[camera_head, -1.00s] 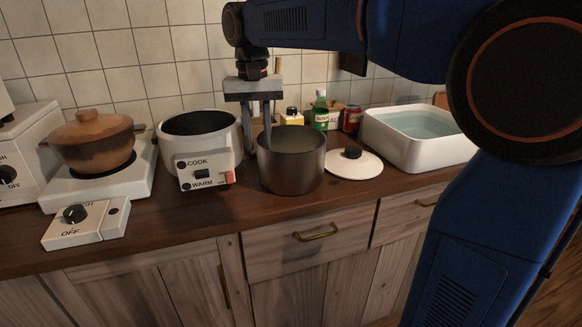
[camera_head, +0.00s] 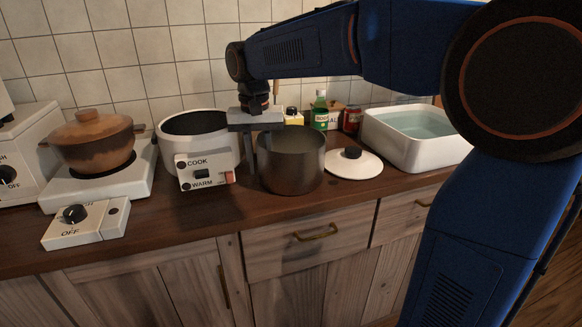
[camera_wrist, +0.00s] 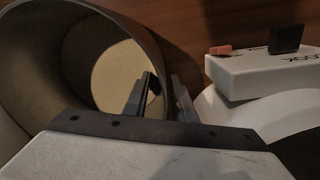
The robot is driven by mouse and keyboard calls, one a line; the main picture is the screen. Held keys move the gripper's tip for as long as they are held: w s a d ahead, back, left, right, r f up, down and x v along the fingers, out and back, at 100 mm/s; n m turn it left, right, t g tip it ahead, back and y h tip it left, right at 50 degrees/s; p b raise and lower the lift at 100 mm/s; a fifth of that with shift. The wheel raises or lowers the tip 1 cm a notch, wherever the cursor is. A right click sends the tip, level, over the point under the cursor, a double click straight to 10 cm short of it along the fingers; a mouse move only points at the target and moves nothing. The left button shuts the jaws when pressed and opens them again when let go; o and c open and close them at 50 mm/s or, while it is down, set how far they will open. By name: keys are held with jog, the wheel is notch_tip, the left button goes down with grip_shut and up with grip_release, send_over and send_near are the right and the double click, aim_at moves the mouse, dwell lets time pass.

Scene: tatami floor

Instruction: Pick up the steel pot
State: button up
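The steel pot (camera_head: 292,170) stands upright and open on the wooden counter, right of the rice cooker. It shows at the left of the wrist view (camera_wrist: 30,75), where I see into it. My gripper (camera_head: 258,160) points down at the pot's left rim. In the wrist view my gripper (camera_wrist: 165,95) has one finger inside the pot and the other outside, with the wall between them. The fingers look apart, and I see no clear grip on the wall. The pot partly hides the fingertips.
The rice cooker (camera_head: 198,150) stands close left of the gripper. A white lid (camera_head: 352,165) lies right of the pot, before a green bottle (camera_head: 320,112) and a red jar (camera_head: 351,120). A water basin (camera_head: 400,150) is at right, a clay pot (camera_head: 92,145) on a burner at left.

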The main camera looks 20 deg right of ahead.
grip_shut()
dwell(1.3)
